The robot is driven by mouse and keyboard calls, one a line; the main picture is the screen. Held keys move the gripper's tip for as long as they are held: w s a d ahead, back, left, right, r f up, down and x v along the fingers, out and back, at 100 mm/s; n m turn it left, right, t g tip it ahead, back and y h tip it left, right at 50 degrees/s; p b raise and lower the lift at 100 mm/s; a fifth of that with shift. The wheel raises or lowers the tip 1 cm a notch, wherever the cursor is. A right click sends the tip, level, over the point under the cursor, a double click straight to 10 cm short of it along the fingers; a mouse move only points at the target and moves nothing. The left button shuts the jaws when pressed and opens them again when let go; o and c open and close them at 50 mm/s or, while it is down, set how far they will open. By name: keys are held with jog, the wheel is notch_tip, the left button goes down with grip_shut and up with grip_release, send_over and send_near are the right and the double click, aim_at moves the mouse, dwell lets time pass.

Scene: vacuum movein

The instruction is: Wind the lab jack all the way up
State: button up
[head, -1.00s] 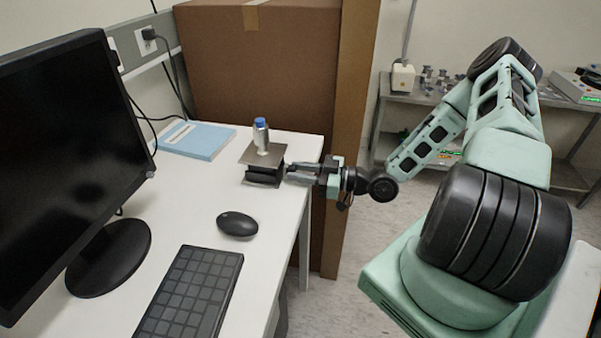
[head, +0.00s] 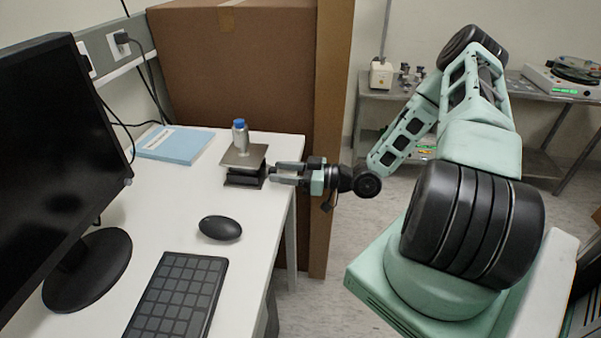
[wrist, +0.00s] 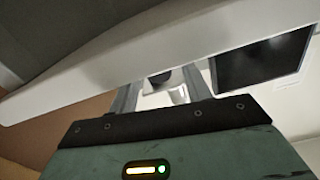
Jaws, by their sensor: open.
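The lab jack (head: 243,179) stands on the white desk near its right edge. It has a flat metal top plate and a dark folded body. A small bottle with a blue cap (head: 239,134) stands upright on the plate. My gripper (head: 274,173) is open, just to the right of the jack, with its fingers pointing left at the jack's side. I cannot tell whether the fingers touch the jack or its knob. In the wrist view the fingers (wrist: 160,100) are apart, and what lies between them is too unclear to name.
The white desk (head: 185,187) also holds a monitor (head: 55,150), a keyboard (head: 178,298), a mouse (head: 220,228) and a blue binder (head: 174,145). A large cardboard box (head: 235,70) stands behind the desk. A metal bench (head: 525,90) with equipment is at the back right.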

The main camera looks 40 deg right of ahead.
jog(key=b+v, duration=0.4)
jog(key=v, duration=1.3)
jog(key=shift+d, duration=0.1)
jog(key=w+f+g+h, duration=0.2)
jog(key=w+g+h, duration=0.4)
jog(key=w, duration=0.4)
jog(key=w+a+r+m+g+h, duration=0.2)
jog(key=a+r+m+h, duration=0.1)
jog(key=a+r+h, duration=0.15)
jog(key=s+a+r+n+g, duration=0.1)
jog(key=s+a+r+g, duration=0.1)
jog(key=s+a, duration=0.5)
jog(key=s+a+r+n+g, duration=0.2)
jog(key=s+a, duration=0.5)
jog(key=a, duration=0.7)
jog(key=s+a+r+n+g, duration=0.1)
jog(key=s+a+r, duration=0.3)
jog(key=s+a, duration=0.4)
jog(key=shift+a+r+n+g, duration=0.3)
jog(key=shift+a+g, duration=0.3)
jog(key=shift+a, duration=0.55)
